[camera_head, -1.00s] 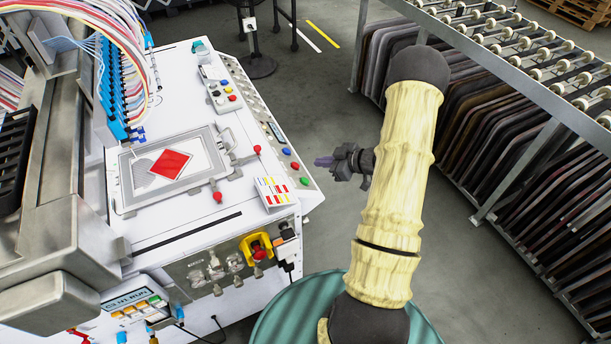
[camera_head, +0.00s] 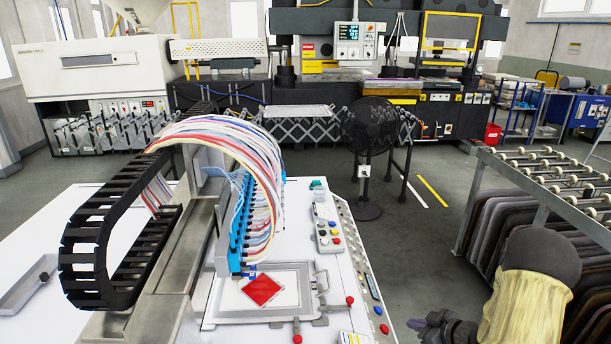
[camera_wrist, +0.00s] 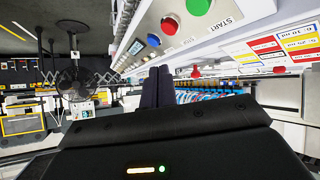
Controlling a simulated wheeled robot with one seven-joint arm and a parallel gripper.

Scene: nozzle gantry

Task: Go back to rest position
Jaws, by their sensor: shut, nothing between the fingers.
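My gripper (camera_head: 418,323) shows at the bottom right of the head view, partly cut off by the lower edge. It is to the right of the white machine table, apart from it, with nothing held. In the wrist view its two dark fingers (camera_wrist: 158,88) are together and empty, in front of the machine's button panel (camera_wrist: 172,25). Most of my arm is below the head view; only its pale sleeve and dark joint show.
A white machine table (camera_head: 370,262) carries a framed plate with a red square (camera_head: 262,289) and a gantry with coloured hoses (camera_head: 235,150). A rack of dark panels (camera_head: 490,222) stands right. A black fan (camera_head: 370,130) stands behind. Grey floor (camera_head: 425,215) lies between.

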